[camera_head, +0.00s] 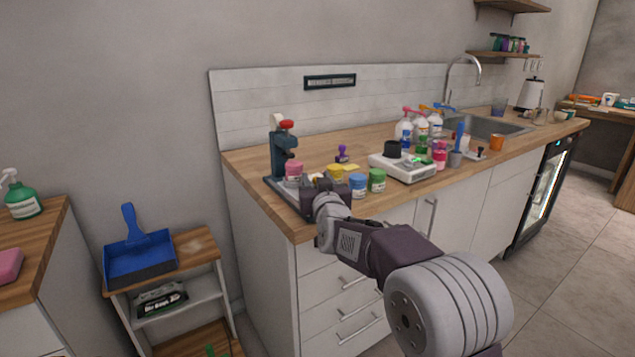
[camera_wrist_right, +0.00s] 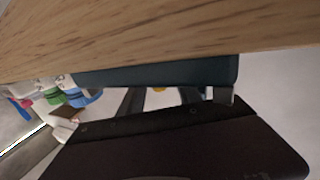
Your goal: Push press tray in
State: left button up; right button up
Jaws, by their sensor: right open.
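The press (camera_head: 283,150), dark teal with a red knob, stands on the left end of the wooden counter. Its flat dark base (camera_head: 276,186) sits near the counter's front-left corner; the tray cannot be clearly told apart from it. My right gripper (camera_head: 320,185) is open at the counter's front edge, beside the press base, its fingertips mostly hidden by my own wrist. In the right wrist view, a dark teal slab (camera_wrist_right: 160,73), apparently the press base or tray, lies close in front of the fingers (camera_wrist_right: 172,95). Contact cannot be told. My left gripper is out of view.
Pink, yellow, blue (camera_head: 357,186) and green (camera_head: 377,180) jars stand close to the right gripper. A white scale (camera_head: 403,168), bottles (camera_head: 437,153) and a sink (camera_head: 490,127) are further right. A low shelf with a blue dustpan (camera_head: 138,250) stands left of the counter.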

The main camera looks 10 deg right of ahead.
jog(key=s, duration=0.6)
jog(key=s+p, duration=0.1)
jog(key=s, duration=0.2)
jog(key=shift+a, duration=0.25)
